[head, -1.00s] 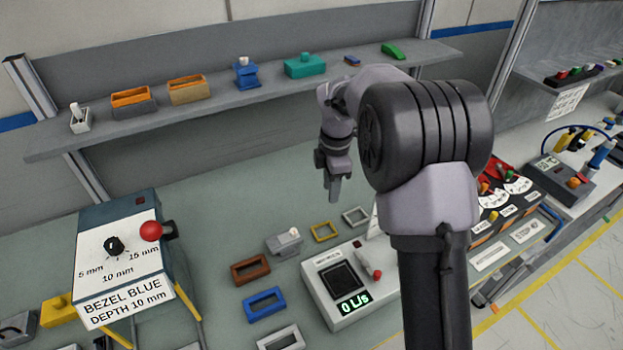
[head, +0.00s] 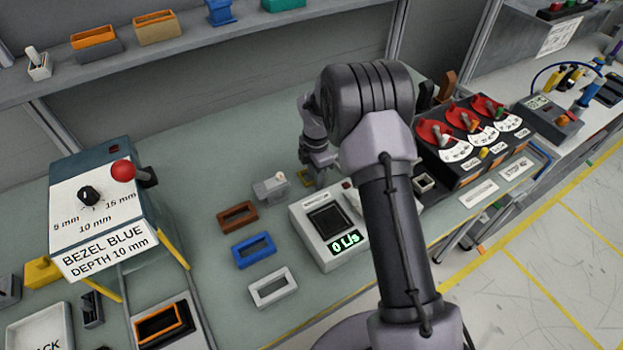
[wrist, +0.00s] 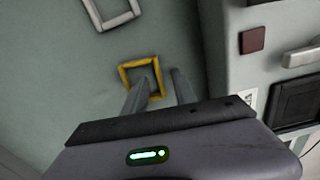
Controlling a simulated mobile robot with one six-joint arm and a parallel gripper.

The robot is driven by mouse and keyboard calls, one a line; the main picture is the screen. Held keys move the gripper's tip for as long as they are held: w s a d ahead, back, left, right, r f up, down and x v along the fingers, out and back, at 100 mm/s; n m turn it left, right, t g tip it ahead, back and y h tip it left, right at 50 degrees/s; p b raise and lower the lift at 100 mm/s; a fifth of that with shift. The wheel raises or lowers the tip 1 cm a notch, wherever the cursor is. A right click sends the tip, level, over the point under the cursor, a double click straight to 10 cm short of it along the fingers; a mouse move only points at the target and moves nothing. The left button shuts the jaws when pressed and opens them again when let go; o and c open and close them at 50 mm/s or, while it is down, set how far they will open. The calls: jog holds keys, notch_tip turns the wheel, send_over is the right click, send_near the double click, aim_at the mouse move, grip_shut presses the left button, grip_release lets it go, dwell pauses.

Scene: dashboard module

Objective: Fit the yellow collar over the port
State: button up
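The yellow collar (head: 306,177), a small rectangular frame, lies on the green-grey bench beside the grey box with the "0 L/s" display, partly hidden by my gripper (head: 319,184). In the wrist view the collar (wrist: 138,62) is just beyond my gripper (wrist: 159,77). The fingers are apart. The left fingertip overlaps the collar's opening and the right one is outside its right side. I cannot tell whether they touch it. The display box (head: 308,238) has a dark square on top. I cannot tell for certain which part is the port.
Brown (head: 237,215), blue (head: 254,250) and white (head: 273,287) frames lie left of the display box. A small grey toggle block (head: 270,189) stands near the collar. A panel with red dials (head: 466,165) is to the right. A sign box (head: 103,215) reads "BEZEL BLUE DEPTH 10 mm".

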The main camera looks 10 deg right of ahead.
jog(key=shift+f, duration=0.1)
grip_shut()
